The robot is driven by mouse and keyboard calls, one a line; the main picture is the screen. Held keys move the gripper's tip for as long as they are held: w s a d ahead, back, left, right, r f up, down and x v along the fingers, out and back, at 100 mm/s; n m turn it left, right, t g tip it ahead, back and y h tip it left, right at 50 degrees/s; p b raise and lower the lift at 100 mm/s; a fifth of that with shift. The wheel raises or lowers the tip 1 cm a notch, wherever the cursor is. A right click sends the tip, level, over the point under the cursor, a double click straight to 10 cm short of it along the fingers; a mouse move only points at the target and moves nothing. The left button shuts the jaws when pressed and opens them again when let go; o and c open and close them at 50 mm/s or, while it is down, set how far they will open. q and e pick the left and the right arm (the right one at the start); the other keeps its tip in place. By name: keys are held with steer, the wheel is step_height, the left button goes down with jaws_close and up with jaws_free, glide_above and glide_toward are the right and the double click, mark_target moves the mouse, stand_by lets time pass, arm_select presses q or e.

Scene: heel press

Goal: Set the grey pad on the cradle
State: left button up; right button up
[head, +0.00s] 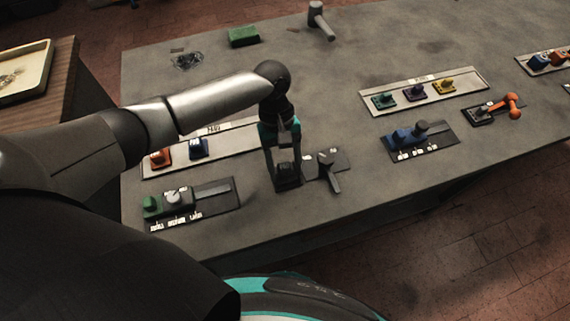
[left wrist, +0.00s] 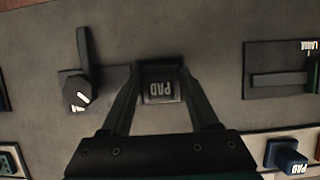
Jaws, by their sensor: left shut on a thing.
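My left gripper (head: 287,186) points down over the table with its fingers shut on the grey pad (head: 285,170). In the left wrist view the pad (left wrist: 161,91) sits between the two fingertips, its PAD label facing the camera. A dark block (left wrist: 158,66) shows just beyond the pad; I cannot tell whether it is the cradle or part of the pad, or whether they touch. Right beside the gripper is a dark plate with a lever and knob (head: 325,168), also in the left wrist view (left wrist: 78,88). No cradle can be told with certainty. My right gripper is not in view.
A fixture with a green block and grey knob (head: 190,203) stands left of the gripper. A pale tray (head: 230,138) with orange and blue pads lies behind it. A blue fixture (head: 418,140) and another pale tray (head: 425,92) stand to the right.

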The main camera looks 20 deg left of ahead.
arm_select(q)
steer(key=shift+f, duration=0.25)
stand_by(0.5)
steer(key=o, duration=1.4)
steer(key=shift+o, duration=0.3)
steer(key=p+v, duration=0.3)
steer(key=v, duration=1.2)
steer(key=shift+r, duration=0.1)
